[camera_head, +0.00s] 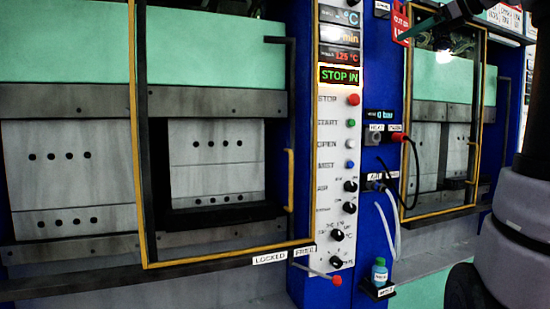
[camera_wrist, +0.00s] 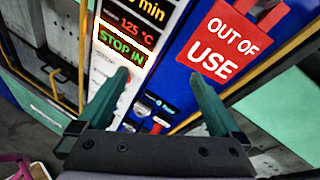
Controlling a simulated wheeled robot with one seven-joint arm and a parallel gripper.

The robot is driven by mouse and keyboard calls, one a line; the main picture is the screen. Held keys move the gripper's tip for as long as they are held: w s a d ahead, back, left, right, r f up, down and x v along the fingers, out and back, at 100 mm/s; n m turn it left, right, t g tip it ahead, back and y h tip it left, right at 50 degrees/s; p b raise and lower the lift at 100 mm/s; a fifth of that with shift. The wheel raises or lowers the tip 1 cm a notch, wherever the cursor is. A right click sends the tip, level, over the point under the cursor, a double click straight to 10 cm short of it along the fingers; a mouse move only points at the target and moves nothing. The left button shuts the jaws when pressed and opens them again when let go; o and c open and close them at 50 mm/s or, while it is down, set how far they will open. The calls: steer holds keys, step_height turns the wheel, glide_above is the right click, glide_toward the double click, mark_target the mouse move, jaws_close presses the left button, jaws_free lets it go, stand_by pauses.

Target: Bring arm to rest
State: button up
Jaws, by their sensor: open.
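My gripper (camera_wrist: 153,98) shows in the wrist view with its two green fingers spread wide and nothing between them. Behind the fingers are the press control panel and a red "OUT OF USE" tag (camera_wrist: 226,42). In the head view my arm comes in from the right edge, and part of it reaches across the upper right, close to the red tag (camera_head: 401,22). I cannot tell the distance from the fingers to the panel.
A control panel (camera_head: 327,150) with buttons, knobs and a green "STOP IN" display (camera_head: 340,76) stands mid-view. Presses with yellow-framed guards (camera_head: 140,180) flank it. A lever with a red end (camera_head: 336,280) sticks out below, near a small teal bottle (camera_head: 379,270) on a ledge.

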steer(key=s+a+f+n+g+h, duration=0.1)
steer(key=s+a+f+n, duration=0.3)
steer(key=f, duration=0.7)
steer(key=s+a+f+n+g+h, duration=0.2)
steer(key=s+a+f+n, duration=0.3)
steer(key=s+f+n, duration=0.3)
steer(key=s+a+f+n+g+h, duration=0.2)
steer(key=s+f+n, duration=0.4)
steer(key=f, duration=0.9)
steer(key=a+n+h, duration=0.1)
steer(key=a+n, duration=0.1)
steer(key=shift+s+a+n+h, duration=0.15)
steer(key=shift+a+n+h, duration=0.1)
steer(key=shift+n+h, duration=0.05)
steer(key=shift+f, duration=0.1)
